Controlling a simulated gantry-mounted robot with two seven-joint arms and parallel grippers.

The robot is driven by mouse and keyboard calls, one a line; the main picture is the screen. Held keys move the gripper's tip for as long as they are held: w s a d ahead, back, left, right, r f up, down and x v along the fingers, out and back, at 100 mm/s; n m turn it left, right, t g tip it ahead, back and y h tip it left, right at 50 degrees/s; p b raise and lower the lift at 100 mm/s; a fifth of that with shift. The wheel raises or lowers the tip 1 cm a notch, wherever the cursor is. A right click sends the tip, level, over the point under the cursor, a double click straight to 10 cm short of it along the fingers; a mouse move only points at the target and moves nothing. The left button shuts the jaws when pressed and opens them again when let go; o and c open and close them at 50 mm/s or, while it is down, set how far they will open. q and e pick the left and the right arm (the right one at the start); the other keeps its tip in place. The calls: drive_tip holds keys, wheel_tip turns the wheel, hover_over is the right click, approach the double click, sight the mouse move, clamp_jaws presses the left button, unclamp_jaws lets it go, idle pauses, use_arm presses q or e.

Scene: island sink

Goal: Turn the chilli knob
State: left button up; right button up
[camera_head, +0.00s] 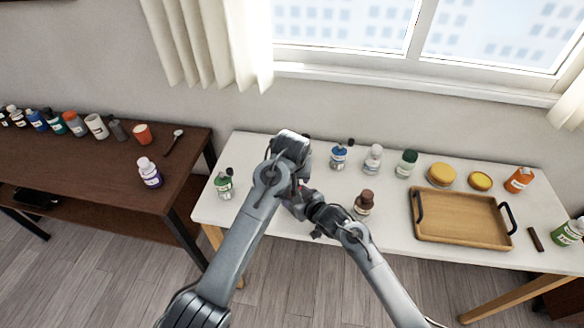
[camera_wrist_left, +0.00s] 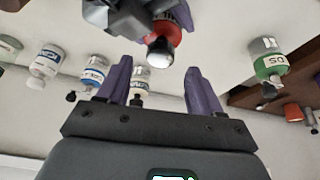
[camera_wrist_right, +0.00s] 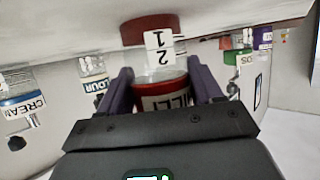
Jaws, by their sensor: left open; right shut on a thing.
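The chilli grinder (camera_wrist_right: 160,95) has a red band with part of its name showing, a clear body with a white number label, and a dark red end. My right gripper (camera_wrist_right: 160,72) is shut around its red band. In the left wrist view, a red part of the grinder (camera_wrist_left: 178,22) and its shiny rounded knob (camera_wrist_left: 160,50) show. My left gripper (camera_wrist_left: 160,72) is open, its fingers on either side of and just short of the knob, apparently not touching it. In the head view, my arms mostly hide the grinder, leaving a small red patch.
Several small bottles stand on the white table, including a brown-capped one (camera_head: 364,203) close to my right arm and a green-labelled one (camera_head: 223,184) at left. A wooden tray (camera_head: 460,237) lies at right. The dark table (camera_head: 95,165) at left holds more bottles.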

use_arm(q)
drive_tip(key=v, duration=0.8)
drive_tip(key=shift+r, duration=0.15)
drive_tip(key=shift+a, duration=0.1)
drive_tip(key=shift+c, duration=1.4)
drive_tip(key=w+a+f+m+t+h, duration=0.4)
drive_tip(key=w+a+f+t, duration=0.3)
drive_tip(key=w, duration=0.3)
drive_tip(key=s+a+f+m+g+h, duration=0.1)
drive_tip(key=s+a+f+m+h, duration=0.15)
drive_tip(key=s+h, duration=0.3)
drive_tip(key=s+a+f+m+g+h, duration=0.1)
drive_tip(key=s+f+m+h, duration=0.25)
drive_tip(key=s+h, duration=0.2)
drive_tip(key=shift+m, duration=0.4)
drive_tip(key=x, duration=1)
drive_tip(key=shift+s+d+r, duration=0.2)
drive_tip(key=shift+d+r, duration=0.1)
drive_tip(key=shift+r, duration=0.05)
